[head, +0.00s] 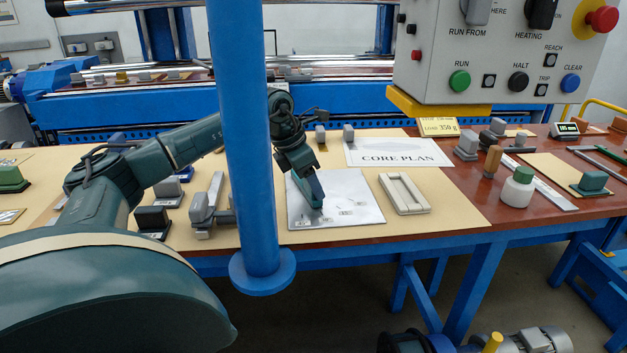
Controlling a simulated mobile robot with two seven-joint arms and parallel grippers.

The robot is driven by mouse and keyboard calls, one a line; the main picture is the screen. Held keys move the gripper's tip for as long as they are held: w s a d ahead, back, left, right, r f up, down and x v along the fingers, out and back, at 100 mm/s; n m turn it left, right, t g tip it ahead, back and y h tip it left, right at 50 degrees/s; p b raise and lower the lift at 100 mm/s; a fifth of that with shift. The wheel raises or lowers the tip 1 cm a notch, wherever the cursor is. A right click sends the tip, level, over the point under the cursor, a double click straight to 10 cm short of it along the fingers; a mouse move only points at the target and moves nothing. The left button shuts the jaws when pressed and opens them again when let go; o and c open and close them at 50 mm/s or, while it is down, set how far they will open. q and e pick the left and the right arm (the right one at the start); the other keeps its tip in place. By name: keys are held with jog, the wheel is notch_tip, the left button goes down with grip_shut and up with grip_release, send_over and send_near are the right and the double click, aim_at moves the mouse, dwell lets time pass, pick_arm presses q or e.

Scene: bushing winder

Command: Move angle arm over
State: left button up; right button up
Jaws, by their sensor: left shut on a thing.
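My left gripper (314,198) reaches down from behind the blue post onto a light grey metal plate (355,186) with small printed marks. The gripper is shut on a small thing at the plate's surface. That thing is mostly hidden by the fingers; it appears to be the angle arm, but its shape cannot be made out. My right gripper is not in view.
A blue post (252,140) stands in front of my left forearm. A pale frame (404,193) lies right of the plate, a CORE PLAN sheet (397,152) behind it. Grey blocks (207,205) stand left. A control box (500,50) hangs above right.

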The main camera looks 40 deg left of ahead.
pick_arm(q)
jog(key=shift+r, duration=0.1)
jog(key=o, duration=1.4)
jog(key=v, duration=1.3)
jog(key=shift+s, duration=0.1)
jog(key=shift+s, duration=0.1)
